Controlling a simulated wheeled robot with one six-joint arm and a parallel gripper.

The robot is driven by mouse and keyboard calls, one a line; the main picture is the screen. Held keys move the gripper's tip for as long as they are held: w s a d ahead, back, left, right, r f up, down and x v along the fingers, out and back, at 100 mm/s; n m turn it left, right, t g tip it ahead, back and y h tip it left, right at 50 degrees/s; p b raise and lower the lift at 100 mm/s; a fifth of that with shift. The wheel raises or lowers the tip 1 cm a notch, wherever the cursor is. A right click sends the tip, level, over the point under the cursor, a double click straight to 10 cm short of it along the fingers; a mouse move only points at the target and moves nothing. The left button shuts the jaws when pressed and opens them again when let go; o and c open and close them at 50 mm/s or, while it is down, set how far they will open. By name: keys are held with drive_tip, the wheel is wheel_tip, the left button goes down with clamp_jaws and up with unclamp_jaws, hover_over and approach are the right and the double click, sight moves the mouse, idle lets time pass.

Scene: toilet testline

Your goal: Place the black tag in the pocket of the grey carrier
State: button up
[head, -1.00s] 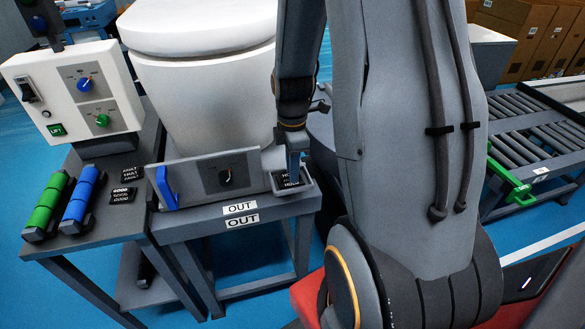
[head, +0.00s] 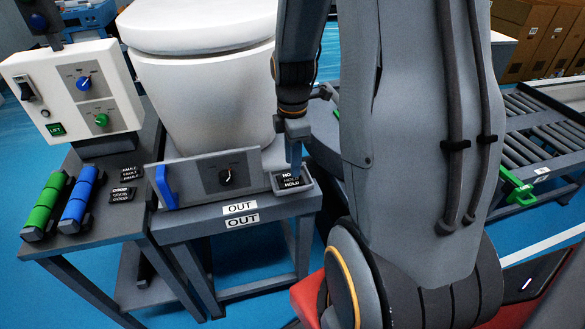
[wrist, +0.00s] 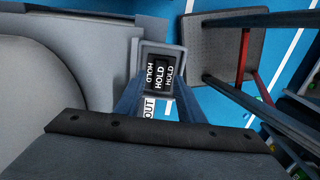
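The black tag (head: 290,181) with white HOLD lettering lies in the pocket of the grey carrier (head: 267,164), at its right front corner beside the toilet. In the wrist view the tag (wrist: 161,75) sits within the raised grey rim of the pocket (wrist: 149,47). My gripper (head: 294,170) points down just above the tag. In the wrist view its two blue-grey fingers (wrist: 161,98) stand apart on either side of the tag, with nothing seen between them but the tag below. The fingertips' exact clearance from the tag is hard to tell.
The white toilet (head: 205,90) stands on the carrier, left of my arm. A grey panel with a knob (head: 226,176) and blue handle is in front. The left bench holds a GOOD tag (head: 122,194), another black tag (head: 130,173), and green (head: 45,205) and blue (head: 82,195) cylinders.

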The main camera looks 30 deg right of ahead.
wheel_tip(320, 180, up, 9)
drive_tip(key=b, duration=0.1)
drive_tip(key=s+a+f+m, duration=0.2)
drive_tip(key=s+a+m, duration=0.1)
drive_tip(key=a+m, duration=0.3)
drive_tip(key=s+a+f+m+t, duration=0.1)
drive_tip(key=s+a+f+m, duration=0.2)
drive_tip(key=a+m, duration=0.4)
drive_tip(key=shift+s+a+m, duration=0.2)
drive_tip(key=shift+s+m, duration=0.55)
drive_tip(key=shift+m, duration=0.15)
